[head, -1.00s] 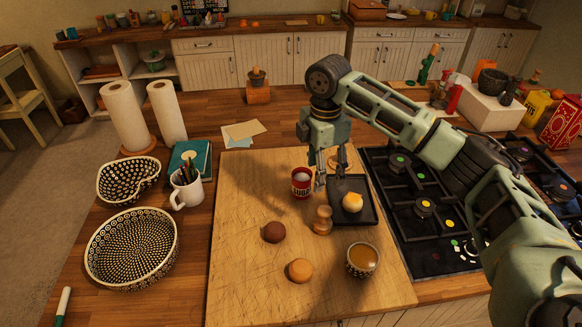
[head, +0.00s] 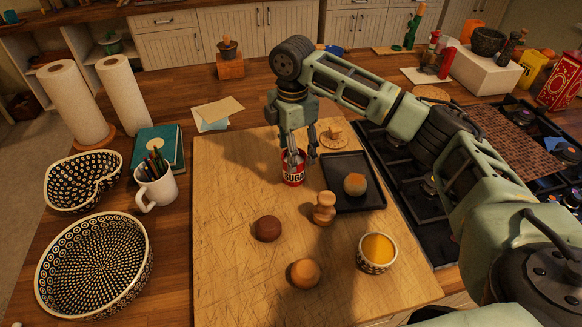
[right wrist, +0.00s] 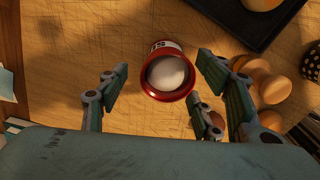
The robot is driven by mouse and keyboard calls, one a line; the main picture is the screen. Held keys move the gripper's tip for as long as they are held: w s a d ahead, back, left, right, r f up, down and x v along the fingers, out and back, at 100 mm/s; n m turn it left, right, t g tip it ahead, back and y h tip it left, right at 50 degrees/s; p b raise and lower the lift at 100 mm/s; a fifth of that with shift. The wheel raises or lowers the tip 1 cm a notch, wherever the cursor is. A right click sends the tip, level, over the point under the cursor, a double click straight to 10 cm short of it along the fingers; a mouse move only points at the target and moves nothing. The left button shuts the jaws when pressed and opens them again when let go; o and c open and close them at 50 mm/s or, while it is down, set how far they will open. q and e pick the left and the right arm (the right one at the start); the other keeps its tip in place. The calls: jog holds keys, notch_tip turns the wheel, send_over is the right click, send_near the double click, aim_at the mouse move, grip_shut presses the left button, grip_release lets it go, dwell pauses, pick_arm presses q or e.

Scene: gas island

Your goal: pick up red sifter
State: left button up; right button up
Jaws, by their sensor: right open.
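The red sifter (head: 293,178) is a small red can with a white label. It stands upright on the wooden board (head: 225,215), left of the dark tray. In the right wrist view the sifter (right wrist: 168,75) shows from above, with a red rim and a pale inside. My right gripper (head: 301,160) is open and points down at the sifter, with its fingers partly in front of the can. In the right wrist view the fingers lie to either side of it, apart from it. My left gripper is out of view.
A dark tray (head: 368,195) with a round bun (head: 355,184) lies to the right. A wooden piece (head: 324,208), two round balls and a patterned bowl (head: 376,253) stand nearer. A mug (head: 156,188) and patterned baskets are at the left. The board's left part is clear.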

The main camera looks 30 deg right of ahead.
jog(key=f, duration=0.2)
jog(key=f+p, duration=0.1)
jog(key=f, duration=0.3)
jog(key=shift+s+f+p, duration=0.25)
jog(key=shift+p, duration=0.05)
jog(key=shift+c, duration=0.8)
jog(key=c, duration=0.9)
